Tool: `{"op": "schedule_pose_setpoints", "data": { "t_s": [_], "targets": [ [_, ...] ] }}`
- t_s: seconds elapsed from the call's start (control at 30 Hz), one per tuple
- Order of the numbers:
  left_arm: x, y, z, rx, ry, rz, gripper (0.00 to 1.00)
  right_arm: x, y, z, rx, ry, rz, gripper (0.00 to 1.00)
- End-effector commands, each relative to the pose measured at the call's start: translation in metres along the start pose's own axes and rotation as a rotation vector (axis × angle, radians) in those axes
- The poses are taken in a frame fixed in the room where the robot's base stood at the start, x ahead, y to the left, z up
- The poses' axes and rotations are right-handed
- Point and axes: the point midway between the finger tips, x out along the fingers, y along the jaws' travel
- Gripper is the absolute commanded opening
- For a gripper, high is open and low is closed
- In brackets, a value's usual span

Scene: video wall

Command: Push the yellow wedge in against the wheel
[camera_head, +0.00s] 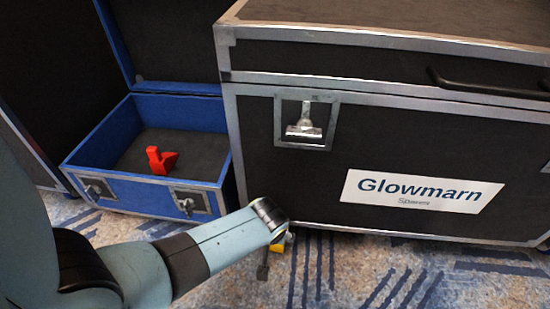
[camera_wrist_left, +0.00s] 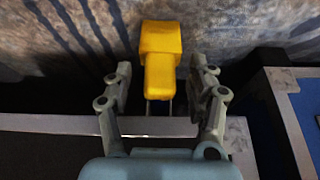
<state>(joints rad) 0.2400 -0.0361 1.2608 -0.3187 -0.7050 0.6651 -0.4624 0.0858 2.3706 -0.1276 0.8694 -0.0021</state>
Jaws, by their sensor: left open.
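The yellow wedge (camera_wrist_left: 161,72) lies on the carpet between the two fingers of my left gripper (camera_wrist_left: 160,84) in the left wrist view. The fingers stand open with a gap on both sides of the wedge. Its wide end points away from the black case and its narrower end points toward the case's metal edge. In the head view only a small yellow part of it (camera_head: 277,247) shows below my left wrist, by the case's lower edge. My left gripper (camera_head: 264,262) is mostly hidden there. I cannot make out the wheel in either view.
A large black flight case (camera_head: 290,190) with a "Glowmarn" label (camera_head: 420,192) stands beside the wedge. An open blue-lined case (camera_head: 85,155) to its left holds a red piece (camera_head: 161,160). Patterned carpet (camera_head: 400,280) in front is clear.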

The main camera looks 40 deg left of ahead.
Motion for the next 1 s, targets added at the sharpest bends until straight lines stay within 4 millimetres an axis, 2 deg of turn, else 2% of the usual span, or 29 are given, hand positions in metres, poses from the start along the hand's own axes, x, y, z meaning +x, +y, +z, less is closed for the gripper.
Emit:
{"op": "schedule_pose_setpoints", "data": {
  "t_s": [0.13,0.17,0.57,0.67,0.7,0.87,1.0],
  "targets": [
    [-0.0001,0.0000,-0.0003,0.000,0.000,0.000,0.58,0.0001,0.0000,-0.0001,0.000,0.000,0.000,0.45],
    [-0.0001,0.0000,-0.0003,0.000,0.000,0.000,0.55,0.0001,0.0000,0.0000,0.000,0.000,0.000,0.45],
    [-0.0001,0.0001,-0.0001,0.000,0.000,0.000,0.03,0.0001,0.0001,0.0001,0.000,-0.001,0.000,0.45],
    [-0.0001,0.0001,-0.0001,0.000,0.000,0.000,0.00,0.0001,0.0001,0.0002,0.000,-0.001,0.000,0.45],
    [-0.0001,0.0001,-0.0001,0.000,0.000,0.000,0.36,0.0001,0.0001,0.0002,0.000,-0.001,0.000,0.45],
    [-0.0001,0.0001,-0.0001,0.000,0.000,0.000,0.57,0.0001,0.0001,0.0003,0.000,-0.001,0.000,0.45],
    [-0.0001,0.0001,-0.0001,0.000,0.000,0.000,0.58,0.0000,0.0001,0.0003,0.000,-0.001,0.000,0.45]
  ]
}}
